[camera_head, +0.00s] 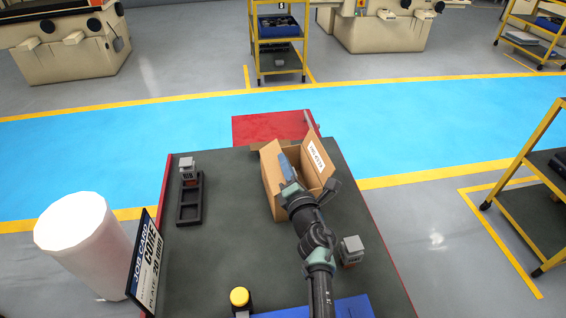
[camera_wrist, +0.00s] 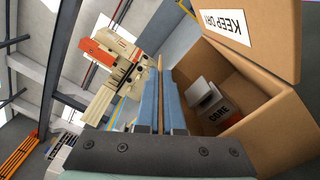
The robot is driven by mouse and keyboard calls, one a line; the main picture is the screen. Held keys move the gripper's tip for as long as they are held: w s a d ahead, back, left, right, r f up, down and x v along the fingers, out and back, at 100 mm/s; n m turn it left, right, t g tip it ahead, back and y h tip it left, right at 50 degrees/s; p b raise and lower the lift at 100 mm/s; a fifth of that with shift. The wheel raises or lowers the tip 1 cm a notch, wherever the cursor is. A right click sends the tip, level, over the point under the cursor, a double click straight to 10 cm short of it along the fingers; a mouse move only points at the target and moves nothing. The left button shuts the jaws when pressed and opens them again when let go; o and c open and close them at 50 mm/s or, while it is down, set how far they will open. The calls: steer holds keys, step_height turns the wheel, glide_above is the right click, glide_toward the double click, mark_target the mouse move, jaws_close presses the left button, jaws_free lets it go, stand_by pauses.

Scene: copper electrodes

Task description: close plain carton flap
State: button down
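An open brown carton (camera_head: 271,188) stands at the far middle of the dark table. Its plain flap (camera_head: 270,150) stands raised at the left, partly behind my gripper. The opposite flap (camera_head: 322,172), with a "KEEP DRY" label, stands up at the right and also shows in the wrist view (camera_wrist: 265,25). A grey block marked "CORE" (camera_wrist: 208,98) lies inside the carton. My gripper (camera_head: 284,160) is over the carton's left side, beside the plain flap. Its blue fingers (camera_wrist: 160,100) look close together; a thin brown strip shows between them, and contact is unclear.
A black rack (camera_head: 190,200) with a grey-topped block (camera_head: 187,172) is at the left. Another grey-topped block (camera_head: 351,250) stands right of my arm. A job card sign (camera_head: 147,262), a yellow button (camera_head: 239,297) and a blue surface (camera_head: 340,308) are near the front. The table's middle left is clear.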

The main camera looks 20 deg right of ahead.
steer(key=shift+f+m, duration=0.15)
steer(key=shift+m, duration=0.15)
steer(key=c, duration=1.1)
jaws_free()
steer(key=s+p, duration=0.1)
steer(key=s, duration=0.3)
steer(key=s+a+p, duration=0.1)
steer(key=s+p, duration=0.1)
steer(key=s, duration=0.2)
steer(key=s+p, duration=0.1)
steer(key=s, duration=0.4)
steer(key=shift+a+p, duration=0.15)
steer(key=shift+p, duration=0.15)
